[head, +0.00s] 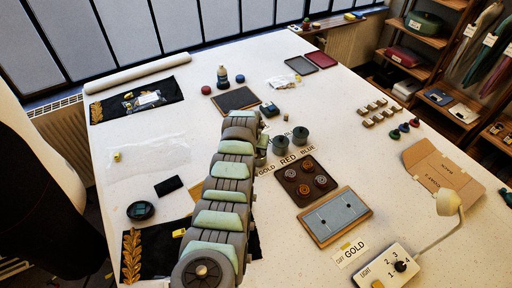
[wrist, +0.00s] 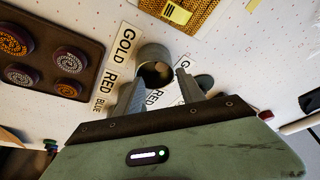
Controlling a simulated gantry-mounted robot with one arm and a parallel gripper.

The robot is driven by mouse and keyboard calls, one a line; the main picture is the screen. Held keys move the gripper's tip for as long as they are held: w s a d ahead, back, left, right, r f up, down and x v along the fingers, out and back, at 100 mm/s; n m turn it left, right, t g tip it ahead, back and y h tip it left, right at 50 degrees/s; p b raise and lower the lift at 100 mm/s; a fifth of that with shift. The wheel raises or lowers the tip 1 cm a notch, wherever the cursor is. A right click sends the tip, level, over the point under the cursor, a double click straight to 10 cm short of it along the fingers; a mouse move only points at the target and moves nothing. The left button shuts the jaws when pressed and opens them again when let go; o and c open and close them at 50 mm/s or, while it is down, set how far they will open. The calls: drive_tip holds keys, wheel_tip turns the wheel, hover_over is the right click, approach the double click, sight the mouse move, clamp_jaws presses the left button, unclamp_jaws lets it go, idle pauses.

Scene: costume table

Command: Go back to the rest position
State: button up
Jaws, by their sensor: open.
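My arm reaches up from the bottom of the head view, over the middle of the table (head: 340,100). My gripper (head: 262,152) is low beside the grey cups, partly hidden by my own arm. In the wrist view my gripper (wrist: 161,76) has its two fingers apart, one on each side of a grey cup (wrist: 155,53) with a dark opening. I cannot tell whether either finger touches the cup. Two grey cups, one nearer (head: 280,146) and one farther (head: 300,135), stand just right of my gripper in the head view.
A dark tray of round buttons (head: 290,188) lies right of my arm, with GOLD, RED and BLUE labels (head: 287,161) behind it. A framed grey panel (head: 336,217), lamp (head: 446,202) and switch box (head: 391,266) are at front right.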

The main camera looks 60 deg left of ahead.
wheel_tip(320, 180, up, 6)
drive_tip(key=p, duration=0.2)
drive_tip(key=shift+w+a+r, duration=0.15)
drive_tip(key=shift+w+a, duration=0.1)
drive_tip(key=shift+w, duration=0.05)
idle(0.4)
